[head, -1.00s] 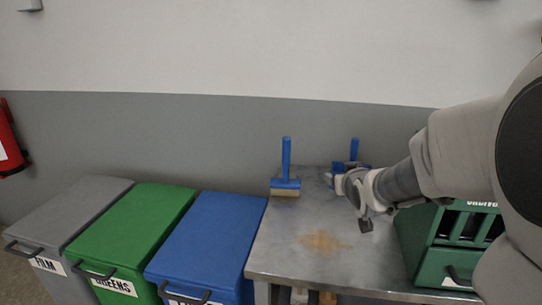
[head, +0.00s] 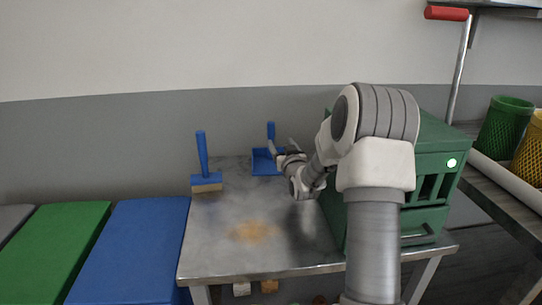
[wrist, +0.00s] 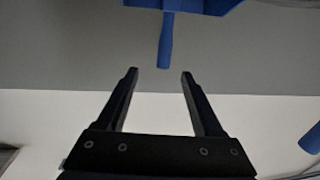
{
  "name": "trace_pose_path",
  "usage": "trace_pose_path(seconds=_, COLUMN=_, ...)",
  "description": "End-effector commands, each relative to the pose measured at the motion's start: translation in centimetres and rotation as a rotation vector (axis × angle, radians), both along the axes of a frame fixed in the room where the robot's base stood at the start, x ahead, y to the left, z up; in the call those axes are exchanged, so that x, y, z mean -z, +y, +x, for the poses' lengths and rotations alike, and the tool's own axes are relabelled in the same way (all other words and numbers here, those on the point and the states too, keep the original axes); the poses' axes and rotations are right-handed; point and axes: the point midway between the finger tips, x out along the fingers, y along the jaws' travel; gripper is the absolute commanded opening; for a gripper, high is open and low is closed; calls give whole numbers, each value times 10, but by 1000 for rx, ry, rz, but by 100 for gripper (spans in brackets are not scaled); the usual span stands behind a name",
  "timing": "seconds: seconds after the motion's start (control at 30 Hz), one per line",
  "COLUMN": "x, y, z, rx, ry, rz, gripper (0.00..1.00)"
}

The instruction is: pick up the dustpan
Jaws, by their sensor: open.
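The blue dustpan (head: 262,165) stands at the back of the metal table, with its handle (head: 271,131) pointing up. My gripper (head: 281,146) is close to it, partly overlapping it in the head view. In the wrist view, which looks upside down, my gripper (wrist: 160,74) is open and empty. The dustpan's handle (wrist: 166,40) shows beyond the fingertips, its end roughly centred between them. The pan (wrist: 185,5) is cut off by the top edge. I cannot tell whether the fingers touch the handle.
A blue hand brush (head: 205,170) stands upright left of the dustpan. A brown stain of dust (head: 254,232) lies on the metal table (head: 210,255). A green cabinet (head: 438,150) is right of the arm. Blue (head: 130,245) and green bins (head: 55,245) stand at left.

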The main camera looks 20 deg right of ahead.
Motion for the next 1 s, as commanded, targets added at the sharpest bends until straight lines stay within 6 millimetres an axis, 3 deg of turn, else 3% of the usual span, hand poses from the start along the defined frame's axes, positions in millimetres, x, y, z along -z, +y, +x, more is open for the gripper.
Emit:
trace_pose_path(seconds=0.3, x=1, y=-8, z=50, rx=-1, ry=0, rz=1, gripper=68)
trace_pose_path(seconds=0.67, x=0, y=-11, z=72, rx=-1, ry=0, rz=1, gripper=68)
trace_pose_path(seconds=1.0, x=-1, y=-12, z=111, rx=-1, ry=0, rz=1, gripper=68)
